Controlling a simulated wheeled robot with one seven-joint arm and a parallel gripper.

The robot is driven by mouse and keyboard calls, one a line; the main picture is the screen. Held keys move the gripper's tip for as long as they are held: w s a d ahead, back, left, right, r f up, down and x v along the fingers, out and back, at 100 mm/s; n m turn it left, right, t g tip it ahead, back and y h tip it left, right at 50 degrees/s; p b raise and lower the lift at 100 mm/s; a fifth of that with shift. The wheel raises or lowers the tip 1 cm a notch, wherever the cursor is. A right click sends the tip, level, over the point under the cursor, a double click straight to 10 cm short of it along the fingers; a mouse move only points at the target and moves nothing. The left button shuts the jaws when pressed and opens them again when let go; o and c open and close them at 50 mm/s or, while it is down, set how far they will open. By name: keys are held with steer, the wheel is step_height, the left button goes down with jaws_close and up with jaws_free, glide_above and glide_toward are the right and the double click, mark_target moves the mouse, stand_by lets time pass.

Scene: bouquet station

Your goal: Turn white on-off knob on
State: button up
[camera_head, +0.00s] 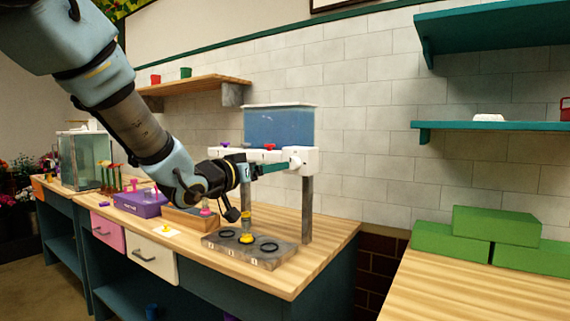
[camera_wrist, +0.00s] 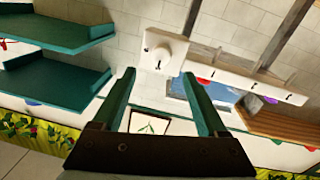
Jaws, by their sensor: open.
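The white on-off knob (camera_head: 296,162) sits at the right end of a white bar (camera_head: 235,154) under a blue water tank (camera_head: 279,126). It also shows in the wrist view (camera_wrist: 160,52), top centre, as a round knob with a small dark mark on a white block. My gripper (camera_head: 287,165) reaches it from the left, its teal fingertips close to the knob. In the wrist view my gripper (camera_wrist: 157,75) is open and empty, and its two fingers point at the knob from either side. I cannot tell whether they touch it.
A grey stand (camera_head: 255,251) with black rings and a yellow piece is on the wooden table (camera_head: 318,250) below. A purple box (camera_head: 140,204) stands left. Teal shelves (camera_head: 480,126) hang at the upper right. Green blocks (camera_head: 497,227) lie on another table at the right.

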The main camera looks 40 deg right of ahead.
mark_target(293, 163)
steer(key=w+d+p, duration=0.1)
steer(key=d+p, duration=0.1)
steer(key=d, duration=0.5)
steer(key=shift+w+d, duration=0.15)
steer(key=shift+w, duration=0.1)
steer(key=shift+c, duration=0.2)
jaws_close()
